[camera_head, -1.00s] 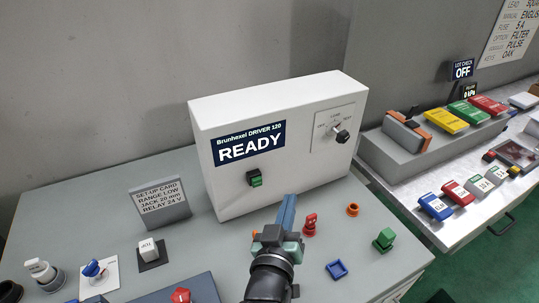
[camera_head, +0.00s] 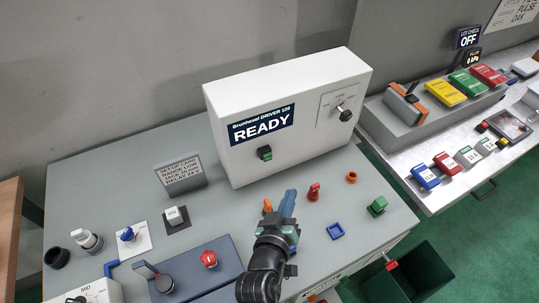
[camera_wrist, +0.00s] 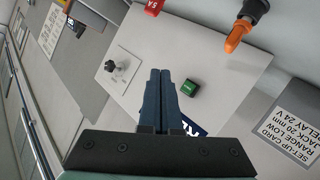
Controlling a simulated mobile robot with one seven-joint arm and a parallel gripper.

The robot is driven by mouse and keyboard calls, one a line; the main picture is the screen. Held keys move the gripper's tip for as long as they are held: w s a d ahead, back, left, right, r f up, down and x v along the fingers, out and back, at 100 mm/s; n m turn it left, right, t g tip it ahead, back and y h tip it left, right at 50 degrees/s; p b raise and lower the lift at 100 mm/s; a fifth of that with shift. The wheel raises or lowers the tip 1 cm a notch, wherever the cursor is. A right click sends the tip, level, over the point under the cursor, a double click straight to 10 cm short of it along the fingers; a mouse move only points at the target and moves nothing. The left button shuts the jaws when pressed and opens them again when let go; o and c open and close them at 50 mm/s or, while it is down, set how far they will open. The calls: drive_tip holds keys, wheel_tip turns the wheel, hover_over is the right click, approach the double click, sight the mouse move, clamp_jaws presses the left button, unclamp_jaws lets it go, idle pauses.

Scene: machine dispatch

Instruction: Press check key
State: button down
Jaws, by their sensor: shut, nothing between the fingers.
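No key with a readable "check" label shows. A small white key (camera_head: 176,215) on a dark base stands on the grey bench; its label is too small to read. A green button (camera_head: 265,153) is on the front of the white driver box (camera_head: 225,110), whose display (camera_head: 262,125) reads READY. The button also shows in the wrist view (camera_wrist: 190,88), just right of the fingertips. My gripper (camera_head: 288,203) has blue fingers pressed together and empty, in front of the box and apart from the white key. The fingers also show in the wrist view (camera_wrist: 160,75).
A set-up card (camera_head: 180,174) stands left of the box. Red, orange, blue and green parts lie right of my gripper. A blue-grey panel (camera_head: 200,278) with a red knob (camera_head: 209,258) is at the front. A LOT CHECK sign (camera_head: 468,36) reading OFF stands over the right bench.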

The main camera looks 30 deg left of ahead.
sight(268, 157)
drive_tip(key=w+a+b, duration=0.5)
drive_tip(key=a, duration=0.2)
drive_tip(key=shift+w, duration=0.25)
idle(0.3)
drive_tip(key=shift+a, duration=0.1)
idle(1.7)
drive_tip(key=shift+w+a+b, duration=0.2)
drive_tip(key=shift+w+b, duration=0.05)
drive_tip(key=shift+b, duration=0.2)
drive_tip(key=shift+w+a+b, duration=0.3)
drive_tip(key=shift+a+b, duration=0.1)
drive_tip(key=shift+b, duration=0.05)
idle(0.6)
drive_tip(key=shift+s+d+r, duration=0.1)
drive_tip(key=shift+s+d+p, duration=0.5)
drive_tip(key=shift+d+p, duration=0.05)
drive_tip(key=shift+d, duration=0.05)
